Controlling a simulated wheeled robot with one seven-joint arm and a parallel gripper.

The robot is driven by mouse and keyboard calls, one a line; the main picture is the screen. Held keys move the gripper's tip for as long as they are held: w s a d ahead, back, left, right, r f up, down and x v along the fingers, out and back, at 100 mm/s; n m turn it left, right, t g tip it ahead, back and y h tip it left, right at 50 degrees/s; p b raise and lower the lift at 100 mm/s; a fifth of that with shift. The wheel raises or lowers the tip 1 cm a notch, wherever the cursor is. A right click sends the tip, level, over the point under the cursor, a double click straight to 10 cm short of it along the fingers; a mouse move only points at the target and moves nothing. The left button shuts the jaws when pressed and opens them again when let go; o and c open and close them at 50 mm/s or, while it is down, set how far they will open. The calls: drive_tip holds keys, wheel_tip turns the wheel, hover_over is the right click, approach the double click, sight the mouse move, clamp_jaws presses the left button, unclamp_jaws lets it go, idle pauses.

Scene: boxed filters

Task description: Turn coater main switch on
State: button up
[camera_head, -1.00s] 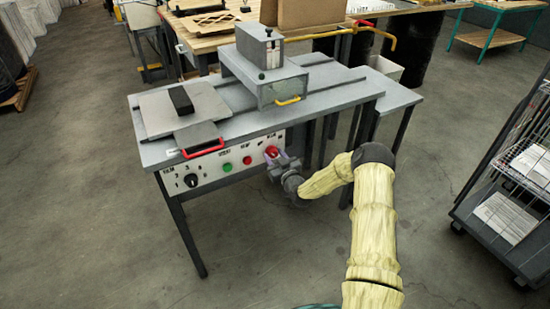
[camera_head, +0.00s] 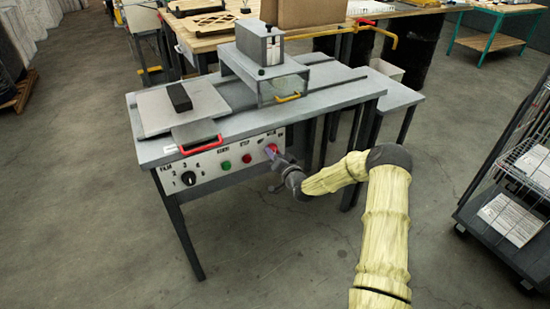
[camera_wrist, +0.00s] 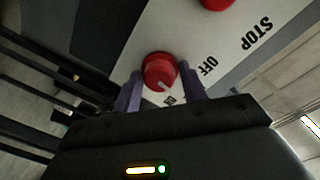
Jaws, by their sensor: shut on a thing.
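The coater (camera_head: 250,112) is a grey table machine with a white control panel (camera_head: 215,164) on its front. The main switch, a round red knob (camera_head: 271,149), is at the panel's right end. In the wrist view the red knob (camera_wrist: 158,70) sits between the two purple fingers of my gripper (camera_wrist: 161,92), which is shut on it. A pale mark on the knob points toward a small label at the gripper's edge, partly hidden. The word OFF (camera_wrist: 208,66) is to the right of the knob. In the head view my gripper (camera_head: 277,155) is at the panel.
A red STOP button (camera_head: 247,159), a green button (camera_head: 226,166) and a black dial (camera_head: 188,178) are left of the switch. A red handle (camera_head: 203,148) juts from the table's front edge. A wire cart (camera_head: 510,200) stands at the right. The floor in front is clear.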

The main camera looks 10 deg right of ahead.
drive_tip(key=shift+d+m+y+b, duration=0.15)
drive_tip(key=shift+m+b, duration=0.45)
drive_tip(key=shift+m, duration=1.25)
drive_tip(key=shift+a+m+y+b, duration=0.15)
drive_tip(key=shift+m+b, duration=0.45)
drive_tip(key=shift+m, duration=1.25)
drive_tip(key=shift+d, duration=0.1)
drive_tip(key=o, duration=0.8)
drive_tip(key=v, duration=0.8)
drive_tip(key=p+v, duration=0.1)
drive_tip(key=v, duration=0.8)
drive_tip(key=shift+s+r, duration=0.1)
drive_tip(key=shift+r, duration=0.15)
